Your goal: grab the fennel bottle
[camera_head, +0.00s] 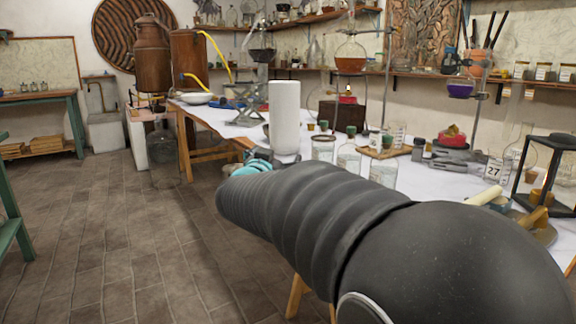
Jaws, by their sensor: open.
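I cannot pick out the fennel bottle by its label. Several clear glass bottles and jars stand on the white-topped table, and their labels are too small to read. One glass bottle with a green cap (349,156) stands just past my arm, and another clear bottle (383,172) is to its right. A jar (323,148) stands to their left. My dark, ribbed arm reaches from the lower right toward the table's near edge. Light-blue parts show at its far end, beside a white cylinder. My gripper's fingers cannot be made out there.
The white cylinder (285,112) stands upright at the table's near side. Copper vessels (152,55) stand at the back. The tiled floor (120,235) at left is clear.

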